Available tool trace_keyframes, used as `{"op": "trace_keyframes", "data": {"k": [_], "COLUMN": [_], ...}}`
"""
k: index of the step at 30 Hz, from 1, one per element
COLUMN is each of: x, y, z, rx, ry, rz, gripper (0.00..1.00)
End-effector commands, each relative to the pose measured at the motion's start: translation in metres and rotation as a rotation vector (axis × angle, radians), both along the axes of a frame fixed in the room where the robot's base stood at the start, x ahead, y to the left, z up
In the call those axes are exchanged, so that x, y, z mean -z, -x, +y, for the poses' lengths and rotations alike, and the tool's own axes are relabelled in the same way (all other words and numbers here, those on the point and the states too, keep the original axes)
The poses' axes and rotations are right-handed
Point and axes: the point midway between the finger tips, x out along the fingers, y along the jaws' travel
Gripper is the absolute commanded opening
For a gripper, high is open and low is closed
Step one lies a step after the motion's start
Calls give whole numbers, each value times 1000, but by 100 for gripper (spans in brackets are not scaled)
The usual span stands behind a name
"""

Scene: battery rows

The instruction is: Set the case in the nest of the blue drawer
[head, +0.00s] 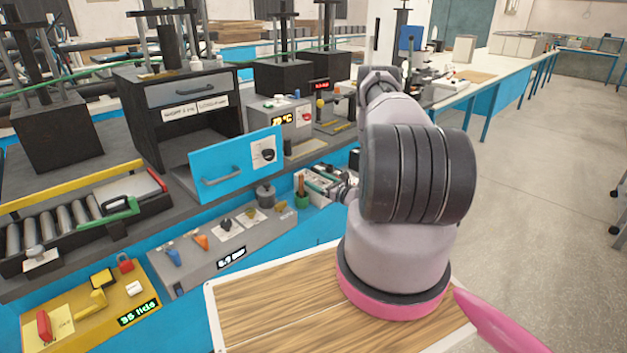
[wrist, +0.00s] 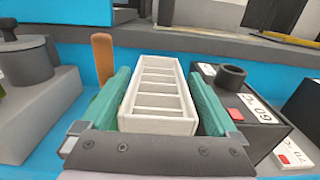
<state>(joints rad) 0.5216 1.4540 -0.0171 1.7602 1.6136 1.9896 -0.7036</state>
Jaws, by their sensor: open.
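The case (wrist: 160,100) is a white open box with a row of several compartments. In the wrist view it stands between the green fingers of my gripper (wrist: 158,76), one finger along each long side. The fingers are open; I cannot tell whether either touches the case. In the head view my gripper (head: 326,185) is low, to the right of the blue drawer (head: 222,176). The drawer is pulled out of a dark cabinet and has a grey handle and a card with a black knob on its front. Its nest is hidden behind the front.
A grey panel with knobs and small levers (head: 215,262) lies below the drawer. A dark box with a red button (wrist: 245,110) stands close right of my gripper; a grey pot (wrist: 28,62) and an orange handle (wrist: 104,58) stand left. Open floor (head: 545,200) lies right.

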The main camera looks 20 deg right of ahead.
Motion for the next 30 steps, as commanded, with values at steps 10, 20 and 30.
{"op": "trace_keyframes", "data": {"k": [10, 20, 30], "x": [0, -1, -99], "y": [69, 93, 61], "z": [-26, -33, 11], "rx": [4, 0, -269], "ry": [-3, -1, 97], "rz": [1, -1, -67], "gripper": [95, 95, 95]}}
